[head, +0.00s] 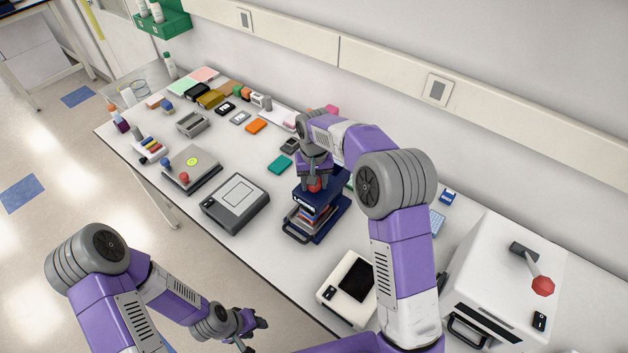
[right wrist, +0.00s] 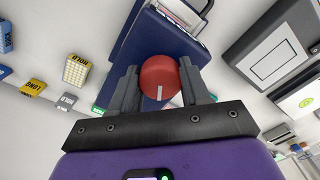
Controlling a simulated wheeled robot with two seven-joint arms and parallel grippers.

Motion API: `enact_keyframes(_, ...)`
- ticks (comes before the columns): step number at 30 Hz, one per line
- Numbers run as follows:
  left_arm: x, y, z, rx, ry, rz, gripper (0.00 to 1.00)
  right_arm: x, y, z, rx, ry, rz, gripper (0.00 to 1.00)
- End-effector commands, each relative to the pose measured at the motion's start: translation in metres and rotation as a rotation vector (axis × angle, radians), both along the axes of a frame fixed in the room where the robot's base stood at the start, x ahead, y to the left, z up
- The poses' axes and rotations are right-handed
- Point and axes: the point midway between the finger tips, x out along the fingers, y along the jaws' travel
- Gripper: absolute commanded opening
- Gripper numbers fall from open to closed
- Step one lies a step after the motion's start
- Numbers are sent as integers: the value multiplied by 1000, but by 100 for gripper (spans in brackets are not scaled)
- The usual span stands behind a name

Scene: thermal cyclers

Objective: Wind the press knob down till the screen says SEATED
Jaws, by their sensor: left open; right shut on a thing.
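The press is a dark blue machine (head: 325,218) standing on the bench in the head view. Its red round knob (head: 314,185) is on top; the right wrist view shows the knob (right wrist: 160,72) with a white line on its face, pointing to the bottom of the picture. My right gripper (right wrist: 160,84) is shut on the knob from above, one finger on each side. A small dark screen (head: 304,203) on the press front bears white text too small to read surely. My left gripper (head: 252,325) is open and empty, low in front of the bench, away from the press.
A grey device (head: 236,203) stands left of the press, and a white box with a dark top (head: 348,283) stands nearer on the right. A large white machine with a red-knobbed lever (head: 541,285) is further right. Small boxes and blocks crowd the back left.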

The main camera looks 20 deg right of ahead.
Motion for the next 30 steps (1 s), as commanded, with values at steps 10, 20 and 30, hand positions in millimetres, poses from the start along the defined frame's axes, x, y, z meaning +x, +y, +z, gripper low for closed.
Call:
enact_keyframes(10, 0, 0, 0, 0, 0, 0, 43, -1, 0, -1, 0, 5, 0, 51)
enact_keyframes(20, 0, 0, 0, 0, 0, 0, 43, 0, 0, 0, 0, 2, 1, 71)
enact_keyframes(30, 0, 0, 0, 0, 0, 0, 43, 0, 1, 33, 1, -2, 1, 71)
